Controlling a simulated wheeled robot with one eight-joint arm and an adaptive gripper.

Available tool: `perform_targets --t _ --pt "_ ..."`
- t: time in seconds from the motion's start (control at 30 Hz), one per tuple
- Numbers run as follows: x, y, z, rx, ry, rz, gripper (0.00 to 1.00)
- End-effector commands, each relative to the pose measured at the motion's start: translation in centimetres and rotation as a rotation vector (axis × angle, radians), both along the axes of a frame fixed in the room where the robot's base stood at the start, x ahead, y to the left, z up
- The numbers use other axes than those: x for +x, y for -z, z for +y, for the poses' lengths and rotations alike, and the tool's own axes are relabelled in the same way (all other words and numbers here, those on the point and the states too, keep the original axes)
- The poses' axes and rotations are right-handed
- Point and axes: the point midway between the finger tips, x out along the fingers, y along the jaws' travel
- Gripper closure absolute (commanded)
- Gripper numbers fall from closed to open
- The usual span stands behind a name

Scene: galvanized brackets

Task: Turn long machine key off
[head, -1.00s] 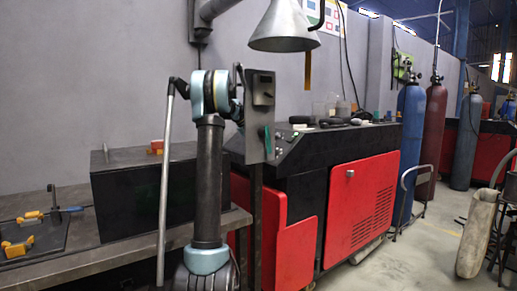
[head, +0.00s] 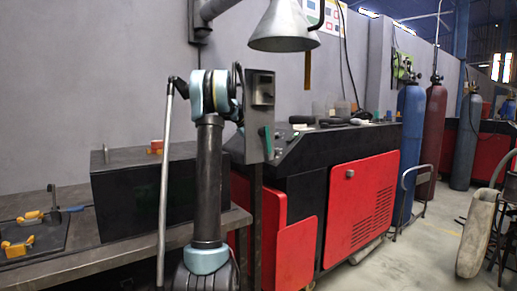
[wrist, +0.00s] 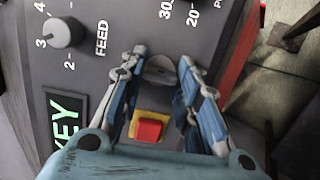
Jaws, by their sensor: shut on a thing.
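In the wrist view, a grey round knob (wrist: 160,70), which looks like the machine key, stands on the dark control panel (wrist: 115,80). My gripper (wrist: 163,62) has its blue fingers on both sides of the knob, shut on it. The knob's slot direction is hard to make out, and its sides are partly hidden by the fingertips. A green KEY label (wrist: 66,122) lies left of the left finger. In the head view, my arm covers the gripper, beside the grey control box (head: 260,115) on its post.
A red button on a yellow square (wrist: 150,128) sits between my fingers, close to the palm. A FEED dial (wrist: 63,32) is at upper left. The black and red machine (head: 362,205), a bench with a dark box (head: 140,200) and a hanging metal cone (head: 284,25) surround my arm.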

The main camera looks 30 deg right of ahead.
Motion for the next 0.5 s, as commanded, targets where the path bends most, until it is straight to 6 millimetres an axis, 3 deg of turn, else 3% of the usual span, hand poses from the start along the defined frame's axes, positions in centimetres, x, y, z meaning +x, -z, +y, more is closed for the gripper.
perform_targets --t 0.03,0.07,0.13,0.5 --pt "0.09 0.12 0.15 0.003 -0.001 0.0 0.94" --pt "0.09 0.11 0.15 0.003 -0.001 0.0 0.64" --pt "0.09 0.1 0.15 0.003 -0.001 0.0 0.5" --pt "0.06 -0.1 0.17 0.001 0.0 -0.001 0.5"
